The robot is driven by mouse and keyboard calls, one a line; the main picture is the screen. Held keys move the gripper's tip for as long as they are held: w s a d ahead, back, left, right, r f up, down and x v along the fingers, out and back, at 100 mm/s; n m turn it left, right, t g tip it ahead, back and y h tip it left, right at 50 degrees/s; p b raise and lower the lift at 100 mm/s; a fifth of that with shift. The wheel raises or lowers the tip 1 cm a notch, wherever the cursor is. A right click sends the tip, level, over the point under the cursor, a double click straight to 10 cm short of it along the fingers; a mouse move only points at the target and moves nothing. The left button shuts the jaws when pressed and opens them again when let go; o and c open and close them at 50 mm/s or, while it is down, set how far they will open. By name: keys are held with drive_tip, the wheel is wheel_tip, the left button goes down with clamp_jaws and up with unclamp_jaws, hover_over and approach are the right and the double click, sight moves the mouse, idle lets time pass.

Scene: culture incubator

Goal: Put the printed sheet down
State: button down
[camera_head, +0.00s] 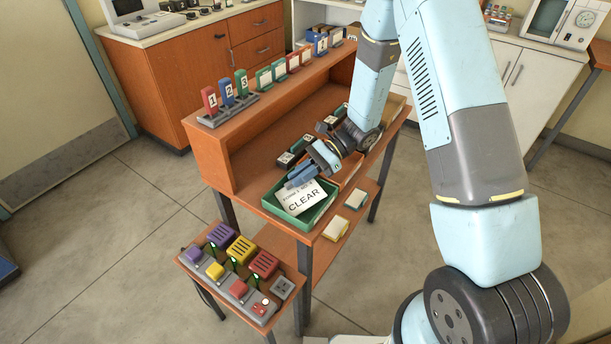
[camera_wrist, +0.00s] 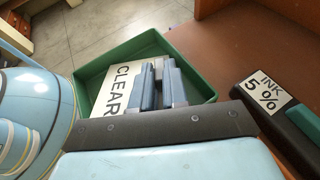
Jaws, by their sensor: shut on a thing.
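The printed sheet (camera_head: 306,198) is white with the word CLEAR in large black letters and a smaller line above it. My gripper (camera_head: 302,178) is shut on the sheet's edge, over the green tray (camera_head: 325,211). In the wrist view the sheet (camera_wrist: 117,92) lies within the outline of the green tray (camera_wrist: 94,72), and the blue fingers of my gripper (camera_wrist: 163,82) cover part of it. I cannot tell whether the sheet touches the tray floor.
A dark block labelled INK 5% (camera_wrist: 264,92) stands beside the tray. Numbered upright tags (camera_head: 227,93) line the shelf top. A side stand holds coloured buttons (camera_head: 214,271) and boxes (camera_head: 241,249).

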drive_tip(key=shift+f, duration=0.25)
drive_tip(key=c, duration=1.1)
unclamp_jaws()
drive_tip(key=shift+c, duration=0.2)
drive_tip(key=v, duration=1.3)
drive_tip(key=shift+w+d+r, duration=0.2)
drive_tip(key=shift+d+r, duration=0.05)
drive_tip(key=shift+r, duration=0.05)
drive_tip(key=s+d+r+n+t+h, duration=0.2)
drive_tip(key=s+d+r+n+h, duration=0.15)
drive_tip(key=r, duration=0.45)
drive_tip(key=s+d+r+n+t+h, duration=0.25)
drive_tip(key=s+r, duration=0.25)
drive_tip(key=r, duration=0.4)
drive_tip(key=s+d+r+n+t+h, duration=0.5)
drive_tip(key=s+d+r+t, duration=0.3)
drive_tip(key=s+d+r, duration=0.4)
drive_tip(key=shift+s+d, duration=0.2)
drive_tip(key=shift+s, duration=0.95)
